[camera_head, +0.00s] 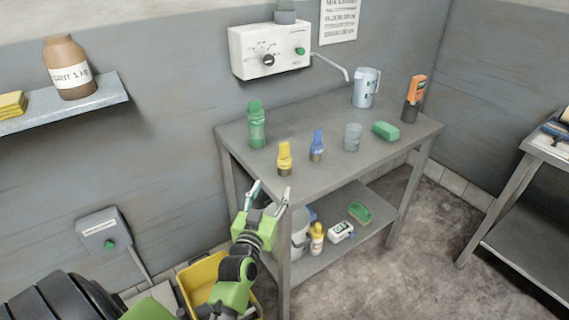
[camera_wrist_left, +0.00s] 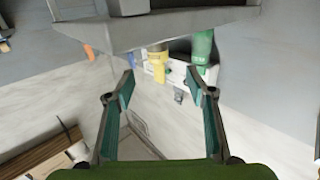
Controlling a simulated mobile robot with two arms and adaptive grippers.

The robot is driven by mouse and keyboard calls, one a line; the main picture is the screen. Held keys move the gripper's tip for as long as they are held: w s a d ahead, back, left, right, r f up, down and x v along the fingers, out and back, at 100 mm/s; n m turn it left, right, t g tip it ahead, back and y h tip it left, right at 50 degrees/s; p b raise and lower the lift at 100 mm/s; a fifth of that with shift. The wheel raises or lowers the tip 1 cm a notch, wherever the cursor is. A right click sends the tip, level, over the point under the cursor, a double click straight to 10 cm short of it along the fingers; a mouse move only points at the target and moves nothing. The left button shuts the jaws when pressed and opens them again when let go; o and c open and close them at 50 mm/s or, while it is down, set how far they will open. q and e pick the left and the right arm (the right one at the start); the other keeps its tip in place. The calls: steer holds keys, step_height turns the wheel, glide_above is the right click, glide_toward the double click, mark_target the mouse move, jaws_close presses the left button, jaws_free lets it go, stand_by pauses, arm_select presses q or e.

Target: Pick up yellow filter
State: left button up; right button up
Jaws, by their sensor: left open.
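The yellow filter (camera_head: 284,155) has a yellow top and a darker base and stands upright near the front edge of the grey metal table (camera_head: 330,118). In the left wrist view it also shows as a yellow shape (camera_wrist_left: 157,60), beyond and between the finger tips. My left gripper (camera_head: 271,191) is open and empty, at the table's front left edge, just in front of the filter and apart from it. Its two fingers also show spread in the left wrist view (camera_wrist_left: 160,80). My right gripper is in neither view.
A blue-topped filter (camera_head: 317,147) stands close right of the yellow one. A green bottle (camera_head: 256,124) stands behind left. A clear glass (camera_head: 352,137) and green sponge (camera_head: 386,131) are farther right. A yellow bin (camera_head: 204,272) is on the floor.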

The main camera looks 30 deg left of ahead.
mark_target(283, 166)
arm_select(q)
steer(key=b+x, duration=0.3)
steer(key=x, duration=0.5)
steer(key=shift+a, duration=0.1)
steer(key=shift+w+a+r, duration=0.1)
steer(key=shift+w, duration=0.2)
steer(key=b+x, duration=0.2)
steer(key=x, duration=0.2)
steer(key=shift+w+d+b, duration=0.15)
steer(key=shift+d+b, duration=0.15)
steer(key=shift+b, duration=0.1)
steer(key=shift+w+a, duration=0.15)
steer(key=shift+w, duration=0.25)
steer(key=shift+r, duration=0.15)
steer(key=c, duration=1.2)
